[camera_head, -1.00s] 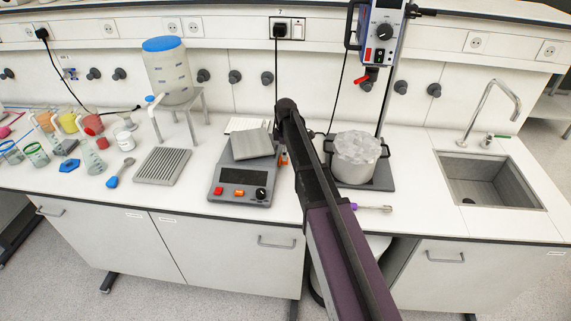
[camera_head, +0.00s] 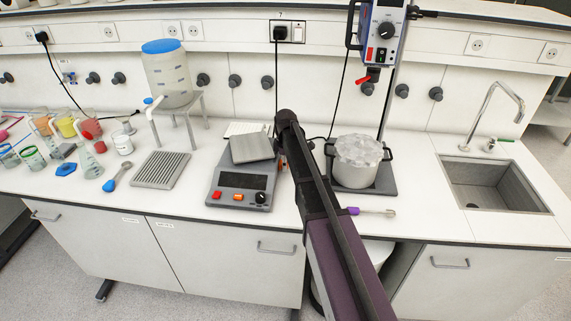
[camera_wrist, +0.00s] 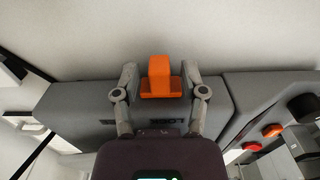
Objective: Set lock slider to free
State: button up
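The lock slider (camera_wrist: 160,78) is a small orange block with a raised tab on the side of the grey device (camera_wrist: 80,98), in the middle of the wrist view. In the head view this looks like the weighing device (camera_head: 242,189) with a tilted grey plate, display, buttons and a black knob. My gripper (camera_wrist: 160,70) is open, with one finger on each side of the slider. Small gaps seem to show between the fingers and the raised tab. Contact with the slider's base cannot be told. In the head view my arm hides the gripper's tips.
A pot (camera_head: 355,164) stands on a dark plate right of my arm, under a stirrer (camera_head: 382,40). A purple-handled tool (camera_head: 370,211) lies in front. A grey ribbed tray (camera_head: 160,170) and glassware stand left. A sink (camera_head: 493,185) is at the right.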

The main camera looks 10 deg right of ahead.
grip_shut()
jog(key=shift+w+d, duration=0.25)
jog(key=shift+w, duration=0.45)
jog(key=shift+w+d, duration=0.25)
jog(key=shift+w, duration=0.45)
jog(key=shift+w+d, duration=0.25)
jog(key=shift+w, duration=0.45)
jog(key=shift+o, duration=1.5)
grip_release()
jog(key=shift+w, duration=0.1)
jog(key=shift+s+a, duration=0.1)
jog(key=shift+s, duration=0.1)
